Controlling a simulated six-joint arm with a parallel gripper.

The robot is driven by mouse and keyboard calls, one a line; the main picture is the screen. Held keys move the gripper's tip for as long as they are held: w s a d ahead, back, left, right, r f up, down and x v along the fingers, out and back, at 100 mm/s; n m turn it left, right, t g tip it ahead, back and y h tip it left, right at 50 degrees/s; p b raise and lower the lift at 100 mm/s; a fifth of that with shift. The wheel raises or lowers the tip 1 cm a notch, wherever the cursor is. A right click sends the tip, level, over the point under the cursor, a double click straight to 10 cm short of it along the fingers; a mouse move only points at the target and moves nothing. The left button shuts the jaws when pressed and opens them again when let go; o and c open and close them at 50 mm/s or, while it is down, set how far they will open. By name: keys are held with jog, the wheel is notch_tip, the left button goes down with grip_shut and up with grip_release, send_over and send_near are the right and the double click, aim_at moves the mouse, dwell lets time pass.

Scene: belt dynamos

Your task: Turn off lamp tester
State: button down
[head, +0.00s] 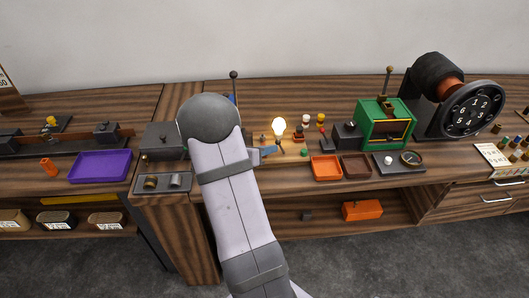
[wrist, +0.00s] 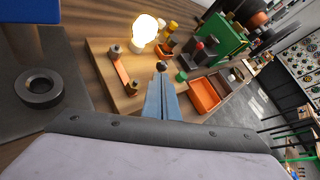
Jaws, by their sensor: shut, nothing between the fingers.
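The lamp tester is a light wooden board (wrist: 112,92) with a glowing bulb (wrist: 144,30). The lit bulb (head: 279,128) also shows in the head view, beyond my gripper. A copper-coloured strip (wrist: 122,68) between two posts sits on the board, left of my gripper in the wrist view. My gripper (wrist: 161,80) has blue fingers, shut and empty, low over the board. A small dark knob (wrist: 162,66) shows right at the fingertips; I cannot tell whether they touch. In the head view my gripper (head: 268,151) points right, and my arm hides the board's left part.
A green box machine (head: 385,124) and a black dial wheel (head: 472,108) stand to the right. An orange tray (head: 326,168) and a brown tray (head: 357,166) lie near the front edge. A purple tray (head: 100,167) is at left. A dark ring (wrist: 39,88) lies beside the board.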

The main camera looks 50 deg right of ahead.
jog(key=shift+d, duration=0.15)
jog(key=shift+r, duration=0.1)
dwell(0.3)
jog(key=shift+s+d+r+y, duration=0.1)
jog(key=shift+r+y, duration=0.05)
jog(key=shift+y, duration=0.15)
jog(key=shift+s+d+r+m+t+p, duration=0.15)
jog(key=shift+m+t+p, duration=0.15)
jog(key=shift+p, duration=0.05)
jog(key=shift+s+d+r+y, duration=0.25)
jog(key=shift+r+y, duration=0.1)
jog(key=shift+y, duration=0.35)
jog(key=shift+s+d+r+m+t+y+p, duration=0.4)
jog(key=shift+s+d+m+t+y+p, duration=0.2)
jog(key=shift+t+y+p, duration=0.15)
jog(key=shift+s+d+m+t+y, duration=0.5)
jog(key=shift+s+d+t+y, duration=0.1)
jog(key=shift+t+y, duration=0.2)
jog(key=shift+s+d, duration=0.3)
jog(key=shift+r, duration=0.15)
